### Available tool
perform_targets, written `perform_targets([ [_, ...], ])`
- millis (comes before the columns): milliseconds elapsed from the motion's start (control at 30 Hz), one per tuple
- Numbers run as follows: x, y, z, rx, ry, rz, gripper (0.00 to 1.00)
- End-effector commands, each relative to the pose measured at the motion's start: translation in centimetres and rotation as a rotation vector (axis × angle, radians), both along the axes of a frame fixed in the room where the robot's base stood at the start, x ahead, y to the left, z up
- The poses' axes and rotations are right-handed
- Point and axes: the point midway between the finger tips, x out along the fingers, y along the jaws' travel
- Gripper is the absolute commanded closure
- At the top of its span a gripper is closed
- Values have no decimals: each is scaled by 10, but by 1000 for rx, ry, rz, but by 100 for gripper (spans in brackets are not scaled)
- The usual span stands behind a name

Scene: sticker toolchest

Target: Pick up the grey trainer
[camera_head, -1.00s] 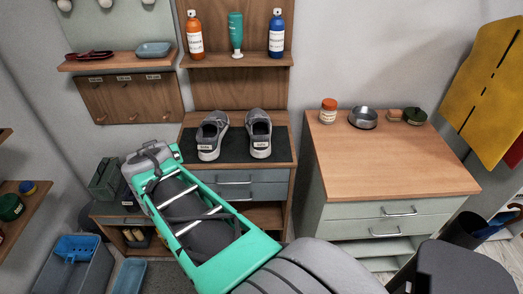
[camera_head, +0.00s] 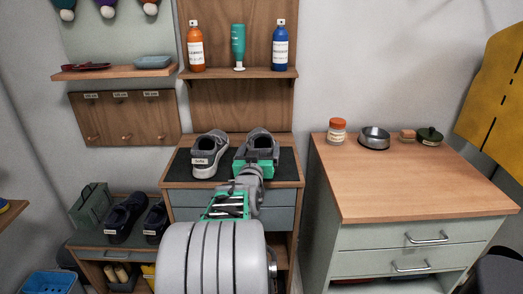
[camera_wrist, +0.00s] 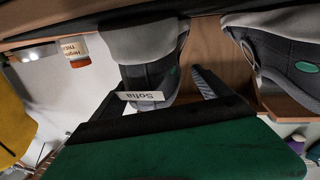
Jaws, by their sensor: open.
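Two grey trainers with white soles stand side by side on a black mat (camera_head: 225,173) on the drawer unit. The left trainer (camera_head: 209,150) has a white label at its heel and shows at the right in the wrist view (camera_wrist: 285,60). The right trainer (camera_head: 259,140) is partly hidden behind my gripper (camera_head: 258,168) in the head view. In the wrist view this trainer (camera_wrist: 150,70) appears upside down, its label reading "Sofia". My gripper (camera_wrist: 168,98) is open, close at its heel. Whether the fingers touch the trainer cannot be told.
Dark shoes (camera_head: 126,218) stand on the lower unit at left. A bottle shelf (camera_head: 240,74) is above the trainers.

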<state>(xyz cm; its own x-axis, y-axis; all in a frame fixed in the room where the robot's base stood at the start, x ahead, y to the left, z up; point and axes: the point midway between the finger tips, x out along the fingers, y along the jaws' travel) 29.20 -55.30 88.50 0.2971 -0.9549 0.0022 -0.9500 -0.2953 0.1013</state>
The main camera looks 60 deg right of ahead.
Motion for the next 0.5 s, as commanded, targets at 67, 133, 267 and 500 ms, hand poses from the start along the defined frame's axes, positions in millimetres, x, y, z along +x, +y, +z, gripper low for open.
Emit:
perform_targets([
  [67, 4, -15, -5, 1, 2, -1, 12],
  [133, 8, -26, -3, 2, 1, -1, 12],
  [267, 11, -35, -2, 2, 2, 0, 12],
  [500, 11, -34, -2, 1, 1, 0, 18],
])
